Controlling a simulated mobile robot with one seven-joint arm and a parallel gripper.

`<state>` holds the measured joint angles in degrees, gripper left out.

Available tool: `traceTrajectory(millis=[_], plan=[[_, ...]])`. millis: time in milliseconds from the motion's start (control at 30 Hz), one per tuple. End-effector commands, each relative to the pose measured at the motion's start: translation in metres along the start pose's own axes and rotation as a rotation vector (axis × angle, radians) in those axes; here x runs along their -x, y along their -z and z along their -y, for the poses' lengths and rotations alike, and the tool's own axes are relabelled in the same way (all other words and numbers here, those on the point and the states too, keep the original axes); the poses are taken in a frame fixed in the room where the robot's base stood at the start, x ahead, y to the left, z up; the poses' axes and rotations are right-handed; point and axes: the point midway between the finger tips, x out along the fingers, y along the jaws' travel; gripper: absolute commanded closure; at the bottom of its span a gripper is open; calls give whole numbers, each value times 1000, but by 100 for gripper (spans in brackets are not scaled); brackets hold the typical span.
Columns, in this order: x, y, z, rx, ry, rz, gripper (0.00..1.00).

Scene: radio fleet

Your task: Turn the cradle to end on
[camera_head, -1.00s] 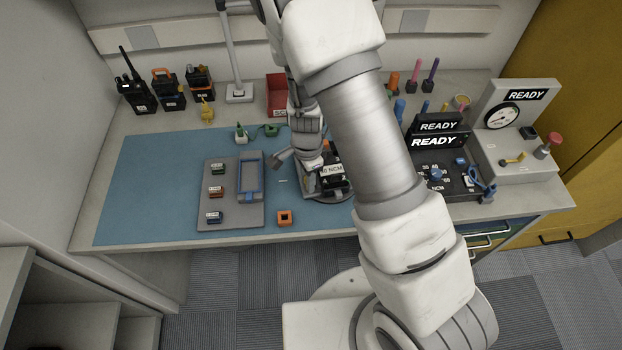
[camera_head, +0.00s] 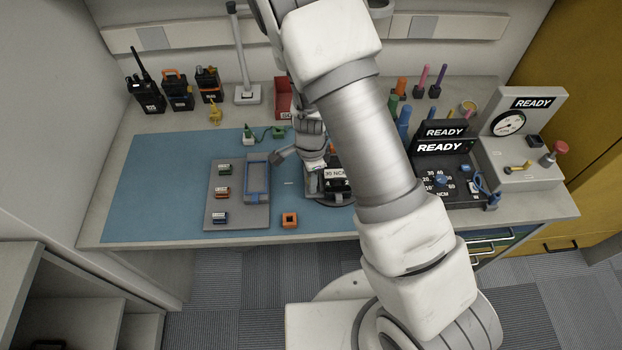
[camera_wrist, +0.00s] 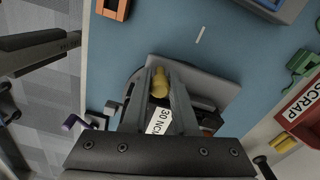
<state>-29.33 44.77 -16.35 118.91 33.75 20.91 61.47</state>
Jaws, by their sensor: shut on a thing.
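The cradle (camera_head: 313,187) is a grey block on a round base near the mat's front edge, partly hidden by my arm. In the wrist view its grey plate (camera_wrist: 222,90) lies slanted under my fingers. A dark part with a white "30 NCM" label (camera_head: 336,174) sits at it; the label also shows in the wrist view (camera_wrist: 158,121). My gripper (camera_wrist: 163,84) is shut on a yellow handle-like part (camera_wrist: 159,86) at the cradle. Where this part joins the cradle is hidden by the fingers.
A grey tray (camera_head: 222,190) with small coloured blocks and a blue frame lies left of the cradle. An orange block (camera_head: 290,220) sits in front. A black "READY" unit (camera_head: 446,185) stands to the right, a red bin (camera_head: 283,98) behind. The left of the mat is clear.

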Motion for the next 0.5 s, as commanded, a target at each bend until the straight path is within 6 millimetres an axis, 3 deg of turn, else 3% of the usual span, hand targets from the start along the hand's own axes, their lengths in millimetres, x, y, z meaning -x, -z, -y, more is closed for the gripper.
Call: traceTrajectory(millis=[33,67,200,500], plan=[[1,-1,3,-2,7,1,100],[1,-1,3,-2,7,1,68],[1,0,2,-1,5,0,44],[2,0,1,0,3,0,44]])
